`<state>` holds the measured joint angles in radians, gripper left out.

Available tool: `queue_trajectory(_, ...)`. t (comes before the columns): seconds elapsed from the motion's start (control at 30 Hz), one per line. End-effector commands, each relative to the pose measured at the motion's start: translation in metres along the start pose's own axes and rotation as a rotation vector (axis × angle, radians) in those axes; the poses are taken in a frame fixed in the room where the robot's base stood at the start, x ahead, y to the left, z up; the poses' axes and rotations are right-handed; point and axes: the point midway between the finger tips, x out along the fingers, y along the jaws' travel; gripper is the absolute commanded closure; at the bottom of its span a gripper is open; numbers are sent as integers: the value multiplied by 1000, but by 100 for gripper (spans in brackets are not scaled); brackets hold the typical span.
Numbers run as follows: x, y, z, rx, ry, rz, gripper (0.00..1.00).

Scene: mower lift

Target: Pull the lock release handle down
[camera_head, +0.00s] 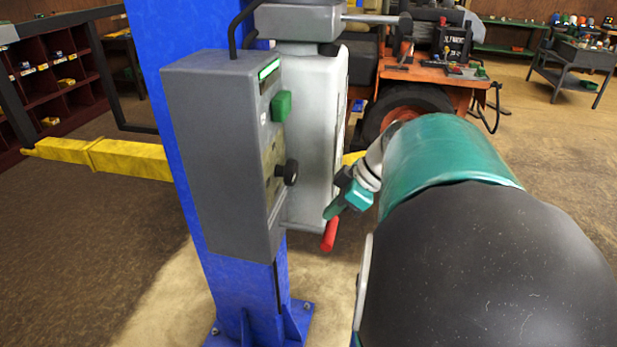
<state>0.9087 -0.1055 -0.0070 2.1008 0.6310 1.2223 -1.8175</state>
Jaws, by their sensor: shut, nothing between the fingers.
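A red-gripped handle (330,235), which looks like the lock release handle, sticks out low beside the white housing (310,130) on the lift post. It points downward and a little toward me. My gripper (334,208) is just above the red grip, its teal fingers pointing down and left. The fingers are together with nothing seen between them. They overlap the upper end of the handle in this view, so I cannot tell whether they touch it. The handle's pivot is hidden.
A grey control box (225,155) with a green button (281,106) and a black knob (290,172) is mounted on the blue post (165,40). A yellow lift arm (120,158) extends left. An orange mower (440,75) stands behind. Floor at left is clear.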

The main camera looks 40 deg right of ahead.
Motion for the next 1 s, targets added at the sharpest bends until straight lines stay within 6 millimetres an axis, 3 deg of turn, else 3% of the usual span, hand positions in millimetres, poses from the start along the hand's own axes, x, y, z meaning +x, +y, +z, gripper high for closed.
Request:
queue_trajectory(0.2, 15, 0, 17, 1, 1, 1, 100)
queue_trajectory(0.73, 18, 0, 20, 1, 14, 0, 100)
queue_trajectory(1.0, 29, 0, 32, 5, 121, -2, 100)
